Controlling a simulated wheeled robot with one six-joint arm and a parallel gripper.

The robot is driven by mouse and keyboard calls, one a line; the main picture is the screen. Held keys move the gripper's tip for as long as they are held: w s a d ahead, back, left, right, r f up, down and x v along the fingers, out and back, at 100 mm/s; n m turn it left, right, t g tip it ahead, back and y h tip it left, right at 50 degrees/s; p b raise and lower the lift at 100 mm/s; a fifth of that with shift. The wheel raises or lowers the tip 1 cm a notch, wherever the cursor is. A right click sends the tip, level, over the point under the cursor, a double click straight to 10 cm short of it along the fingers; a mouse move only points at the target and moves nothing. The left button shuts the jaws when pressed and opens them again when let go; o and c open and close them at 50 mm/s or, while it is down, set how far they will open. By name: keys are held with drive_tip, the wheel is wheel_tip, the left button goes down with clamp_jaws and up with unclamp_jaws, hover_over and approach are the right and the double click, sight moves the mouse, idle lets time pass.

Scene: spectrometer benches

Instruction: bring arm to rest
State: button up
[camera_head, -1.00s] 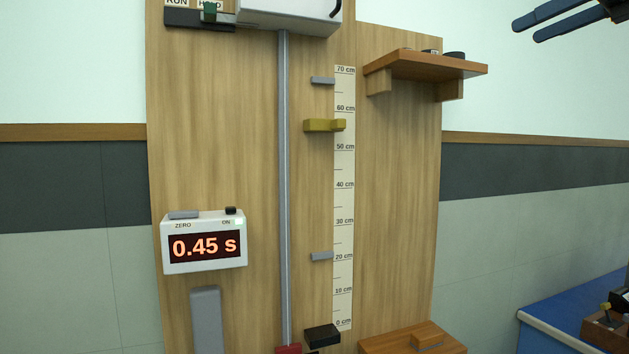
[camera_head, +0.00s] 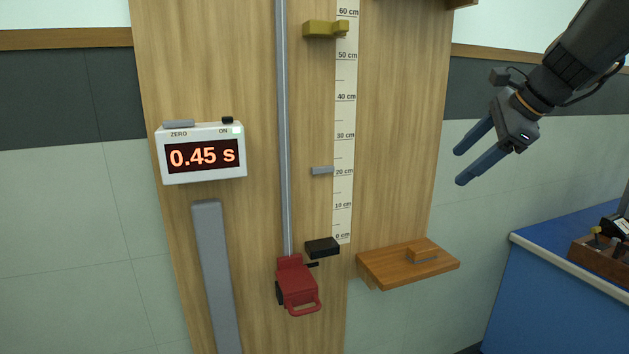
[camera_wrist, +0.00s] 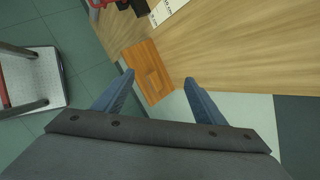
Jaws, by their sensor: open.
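My gripper (camera_head: 460,167) is in the upper right of the head view, in front of the wall and right of the wooden board (camera_head: 400,130). Its two blue fingers are apart with nothing between them, and they point down to the left. In the wrist view my gripper (camera_wrist: 160,82) is also open and empty. The small wooden shelf (camera_wrist: 148,70) shows beyond its fingertips there, and the fingers appear apart from it.
The board carries a timer reading 0.45 s (camera_head: 201,154), a vertical rail (camera_head: 283,130), a centimetre scale (camera_head: 344,120), a yellow block (camera_head: 322,29), a red handled piece (camera_head: 297,288) and the low shelf (camera_head: 380,268). A blue bench (camera_head: 550,285) with a wooden box (camera_head: 590,258) stands at right.

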drive_tip(key=s+a+f+n+g+h+b, duration=0.1)
drive_tip(key=s+a+f+n, duration=0.3)
drive_tip(key=f, duration=0.6)
drive_tip(key=s+a+f+n+g+h+b, duration=0.1)
drive_tip(key=s+a+f+n, duration=0.3)
drive_tip(key=s+f+n, duration=0.5)
drive_tip(key=s+a+f+n+g+h+b, duration=0.1)
drive_tip(key=s+a+f+n+g+h, duration=0.1)
drive_tip(key=s+f+n, duration=0.5)
wheel_tip(320, 180, down, 6)
drive_tip(key=a+g, duration=0.1)
drive_tip(key=a, duration=0.1)
drive_tip(key=shift+a, duration=0.3)
